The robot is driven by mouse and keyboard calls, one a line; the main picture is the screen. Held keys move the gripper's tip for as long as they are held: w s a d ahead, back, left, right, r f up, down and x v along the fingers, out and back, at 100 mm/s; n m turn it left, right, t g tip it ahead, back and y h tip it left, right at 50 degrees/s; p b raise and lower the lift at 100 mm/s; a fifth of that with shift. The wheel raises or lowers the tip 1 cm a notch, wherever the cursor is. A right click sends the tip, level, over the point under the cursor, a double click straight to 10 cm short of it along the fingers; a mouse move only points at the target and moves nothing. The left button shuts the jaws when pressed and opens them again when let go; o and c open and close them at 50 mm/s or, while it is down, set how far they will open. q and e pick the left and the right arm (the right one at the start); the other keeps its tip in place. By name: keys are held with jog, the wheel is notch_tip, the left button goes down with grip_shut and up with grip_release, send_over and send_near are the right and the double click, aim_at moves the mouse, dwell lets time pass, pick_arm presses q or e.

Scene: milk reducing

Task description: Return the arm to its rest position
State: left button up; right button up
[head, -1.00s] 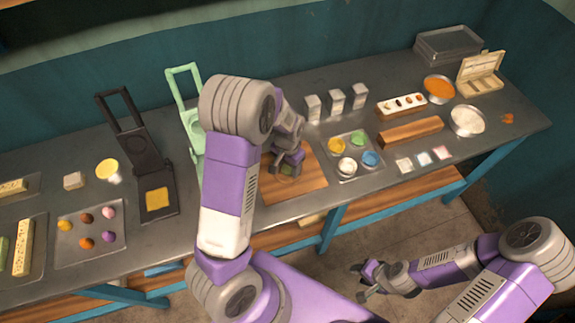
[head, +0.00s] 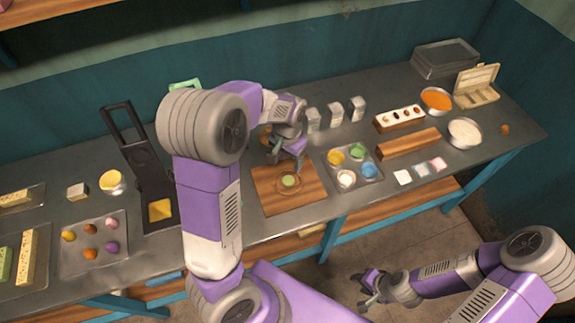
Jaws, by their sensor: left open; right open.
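My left arm reaches up from the bottom and bends over the table. My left gripper (head: 288,158) is open above the back edge of a wooden board (head: 310,194). A small round green piece (head: 290,181) lies on the board, apart from the gripper. My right gripper (head: 366,290) is open and empty, low in front of the table, over the floor.
A black press (head: 147,166) stands left of my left arm. A green press (head: 184,85) is mostly hidden behind the arm. Right of the board is a tray of coloured bowls (head: 371,178); several grey blocks (head: 335,113) stand behind it.

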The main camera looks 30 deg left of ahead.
pick_arm(q)
jog(key=shift+r, duration=0.55)
